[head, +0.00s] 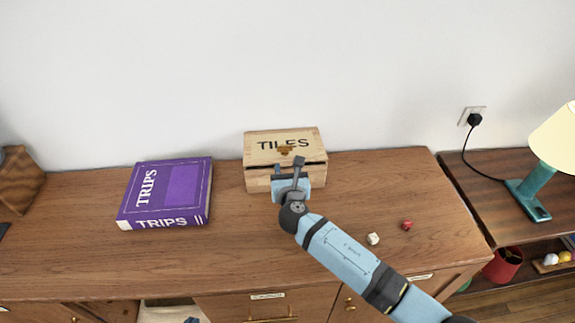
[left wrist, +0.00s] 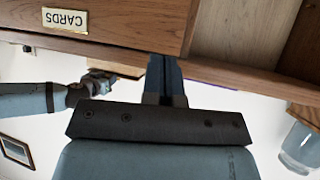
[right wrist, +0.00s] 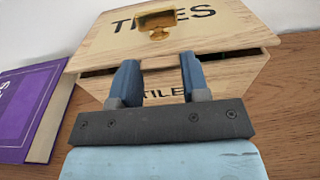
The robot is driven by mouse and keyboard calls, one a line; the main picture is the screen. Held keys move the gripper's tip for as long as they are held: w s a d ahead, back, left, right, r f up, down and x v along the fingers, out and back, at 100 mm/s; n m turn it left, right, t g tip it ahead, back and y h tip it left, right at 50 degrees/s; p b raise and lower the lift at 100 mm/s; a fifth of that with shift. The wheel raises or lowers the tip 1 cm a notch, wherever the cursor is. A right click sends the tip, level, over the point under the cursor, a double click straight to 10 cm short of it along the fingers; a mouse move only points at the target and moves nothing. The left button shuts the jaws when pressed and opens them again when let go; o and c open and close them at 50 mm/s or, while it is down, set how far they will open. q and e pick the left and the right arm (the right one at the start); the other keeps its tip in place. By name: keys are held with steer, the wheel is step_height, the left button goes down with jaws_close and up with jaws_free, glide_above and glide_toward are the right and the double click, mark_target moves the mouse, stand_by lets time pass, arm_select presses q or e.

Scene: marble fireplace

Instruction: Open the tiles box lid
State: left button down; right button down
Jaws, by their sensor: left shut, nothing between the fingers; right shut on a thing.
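The wooden tiles box (head: 258,183) stands at the back of the dresser top, against the wall. Its lid (head: 262,137), marked TILES, has a brass latch (right wrist: 158,20). In the right wrist view a dark gap shows under the lid on both sides, so it is slightly raised. My right gripper (head: 288,172) is at the middle of the box front. Its fingers (right wrist: 158,80) stand apart, on either side of a wooden part at the lid's front edge; the exact contact is hard to see. My left gripper (left wrist: 165,75) is shut and empty, below the dresser top near a CARDS drawer.
A purple TRIPS book (head: 180,188) lies left of the box. A white die (head: 373,239) and a red die (head: 407,224) lie to the right, near my right arm. A lamp (head: 535,190) stands on a lower side table. The dresser top between book and box is clear.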

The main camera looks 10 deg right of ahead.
steer(key=r+p, duration=0.2)
steer(key=p, duration=0.1)
steer(key=w+r+p, duration=0.1)
steer(key=r+p, duration=0.1)
steer(key=r, duration=0.1)
steer(key=w+r+p, duration=0.1)
steer(key=r+p, duration=0.2)
steer(key=shift+w+r+p, duration=0.1)
steer(key=shift+w+p, duration=0.15)
steer(key=shift+p, duration=0.05)
steer(key=shift+w+r+p, duration=0.35)
steer(key=shift+r+p, duration=0.15)
steer(key=shift+r, duration=0.1)
steer(key=shift+w+r+p, duration=0.3)
steer(key=shift+w+r, duration=0.05)
